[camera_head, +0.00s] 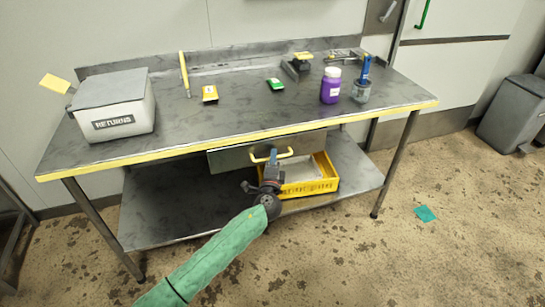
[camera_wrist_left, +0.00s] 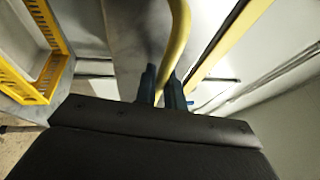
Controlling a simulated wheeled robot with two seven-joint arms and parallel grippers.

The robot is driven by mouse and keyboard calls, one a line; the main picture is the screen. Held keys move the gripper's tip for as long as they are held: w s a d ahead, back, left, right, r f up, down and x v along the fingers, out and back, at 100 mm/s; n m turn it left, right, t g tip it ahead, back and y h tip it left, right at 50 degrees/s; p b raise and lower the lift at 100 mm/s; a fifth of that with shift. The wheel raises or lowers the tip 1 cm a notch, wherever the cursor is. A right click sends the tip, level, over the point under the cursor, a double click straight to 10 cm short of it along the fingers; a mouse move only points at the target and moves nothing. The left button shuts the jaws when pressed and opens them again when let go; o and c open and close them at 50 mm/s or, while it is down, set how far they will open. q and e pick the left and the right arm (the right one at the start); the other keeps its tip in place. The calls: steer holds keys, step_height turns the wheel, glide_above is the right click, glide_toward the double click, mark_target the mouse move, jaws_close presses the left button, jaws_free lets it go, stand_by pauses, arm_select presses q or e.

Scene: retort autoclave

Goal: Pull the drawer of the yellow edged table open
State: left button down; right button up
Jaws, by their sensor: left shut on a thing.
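The yellow edged table (camera_head: 240,143) is a grey metal table with a yellow strip along its front edge. Its drawer (camera_head: 228,159) hangs under the middle of the top and has a yellow bar handle (camera_head: 286,153). My left gripper (camera_head: 272,157) is at the handle, with its arm in a green sleeve. In the left wrist view the two dark fingers (camera_wrist_left: 164,88) are shut on the yellow handle (camera_wrist_left: 178,35). I cannot tell from this view whether the drawer stands out from the table. My right gripper is not in view.
A yellow crate (camera_head: 325,185) sits on the lower shelf (camera_head: 160,205), behind my gripper. On the top are a returns box (camera_head: 120,105), a purple jar (camera_head: 330,88) and several small items. A grey bin (camera_head: 508,108) stands at the right. The floor in front is mostly clear.

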arm_select(q)
steer(key=s+d+b, duration=0.2)
steer(key=s+d, duration=0.2)
steer(key=s, duration=0.8)
steer(key=s+d+b, duration=0.2)
steer(key=s+d, duration=0.2)
steer(key=s, duration=0.9)
steer(key=shift+s, duration=0.2)
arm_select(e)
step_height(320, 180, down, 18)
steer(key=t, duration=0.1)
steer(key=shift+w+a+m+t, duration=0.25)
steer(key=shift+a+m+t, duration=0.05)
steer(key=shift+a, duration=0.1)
arm_select(q)
steer(key=shift+d, duration=0.1)
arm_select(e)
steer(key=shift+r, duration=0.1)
arm_select(q)
steer(key=c, duration=1.8)
jaws_free()
steer(key=shift+b+v, duration=0.85)
steer(key=shift+v, duration=3.05)
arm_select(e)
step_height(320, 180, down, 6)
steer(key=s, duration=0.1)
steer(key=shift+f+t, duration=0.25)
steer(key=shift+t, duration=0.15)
